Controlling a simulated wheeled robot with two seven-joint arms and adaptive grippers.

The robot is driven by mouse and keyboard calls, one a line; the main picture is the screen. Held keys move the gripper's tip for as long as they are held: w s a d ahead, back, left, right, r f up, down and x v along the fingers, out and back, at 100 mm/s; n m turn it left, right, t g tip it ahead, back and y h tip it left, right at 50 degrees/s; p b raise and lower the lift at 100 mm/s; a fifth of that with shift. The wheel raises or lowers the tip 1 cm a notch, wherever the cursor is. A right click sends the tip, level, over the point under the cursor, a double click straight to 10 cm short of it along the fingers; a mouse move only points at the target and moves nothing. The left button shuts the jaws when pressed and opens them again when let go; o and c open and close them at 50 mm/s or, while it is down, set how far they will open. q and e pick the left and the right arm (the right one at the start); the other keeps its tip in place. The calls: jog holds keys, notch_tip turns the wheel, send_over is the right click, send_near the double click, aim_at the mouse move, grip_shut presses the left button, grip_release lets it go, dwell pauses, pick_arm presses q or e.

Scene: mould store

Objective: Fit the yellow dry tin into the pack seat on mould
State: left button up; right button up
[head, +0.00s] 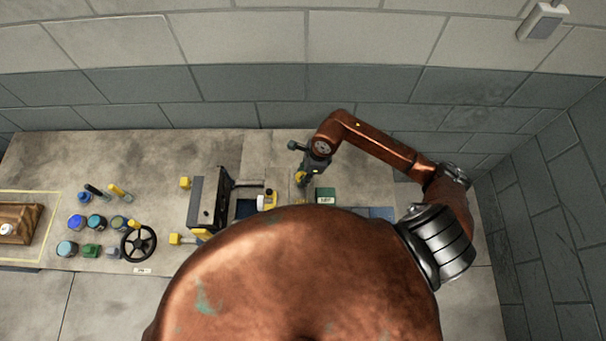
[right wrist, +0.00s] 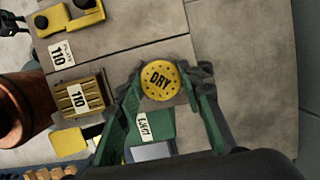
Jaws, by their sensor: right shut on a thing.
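The pack seat cannot be made out for certain. My left gripper does not show.
A green box (head: 325,195) with a white label stands just right of my gripper. Several coloured jars (head: 76,222), a black handwheel (head: 138,243) and a wooden box (head: 20,222) are on the left of the counter. My copper body hides the front middle.

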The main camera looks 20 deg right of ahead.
jog(key=o, duration=1.1)
jog(key=shift+c, duration=0.2)
jog(key=shift+r+p, duration=0.2)
jog(key=shift+p, duration=0.15)
jog(key=b+v, duration=0.3)
jog(key=v, duration=0.9)
jog(key=shift+f, duration=0.1)
